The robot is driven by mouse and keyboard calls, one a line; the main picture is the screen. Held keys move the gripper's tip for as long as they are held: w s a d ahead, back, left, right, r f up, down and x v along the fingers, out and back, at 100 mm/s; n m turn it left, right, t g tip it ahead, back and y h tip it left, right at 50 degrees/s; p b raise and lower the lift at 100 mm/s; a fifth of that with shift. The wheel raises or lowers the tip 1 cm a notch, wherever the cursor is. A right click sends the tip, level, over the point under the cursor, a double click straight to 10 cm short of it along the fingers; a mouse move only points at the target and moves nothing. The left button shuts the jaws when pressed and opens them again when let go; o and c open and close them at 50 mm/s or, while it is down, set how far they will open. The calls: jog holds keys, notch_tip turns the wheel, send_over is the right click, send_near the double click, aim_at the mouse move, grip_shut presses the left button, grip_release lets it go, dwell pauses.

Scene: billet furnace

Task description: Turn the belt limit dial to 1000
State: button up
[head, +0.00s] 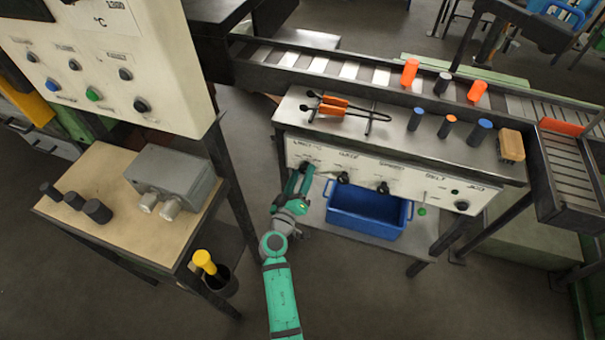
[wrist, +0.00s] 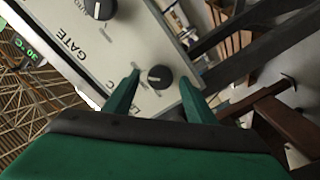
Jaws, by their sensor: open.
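The front panel (head: 410,185) of the work table is white with a row of black dials. My gripper (head: 299,172) is at the panel's left end and hides the leftmost dial in the head view. In the wrist view that dial (wrist: 160,77) is a round black knob between the tips of my open gripper (wrist: 159,84). Its label is partly covered; an L and a C show. A pale mark shows on the knob, but I cannot read its setting. Whether the fingers touch the knob is not clear. The GATE dial (wrist: 101,8) is beside it.
A blue bin (head: 368,213) stands on the shelf below the panel. Tongs (head: 335,106), several billets and a tan block (head: 511,145) lie on the table top. A side bench (head: 120,208) with a grey box (head: 173,178) stands left. A yellow-handled tool (head: 205,262) stands in a dark holder.

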jog(key=shift+w+d, duration=0.15)
jog(key=shift+w, duration=0.25)
jog(key=c, duration=1)
jog(key=shift+c, duration=0.2)
jog(key=n, duration=0.4)
jog(key=shift+f+n, duration=0.1)
jog(key=shift+n, duration=2.3)
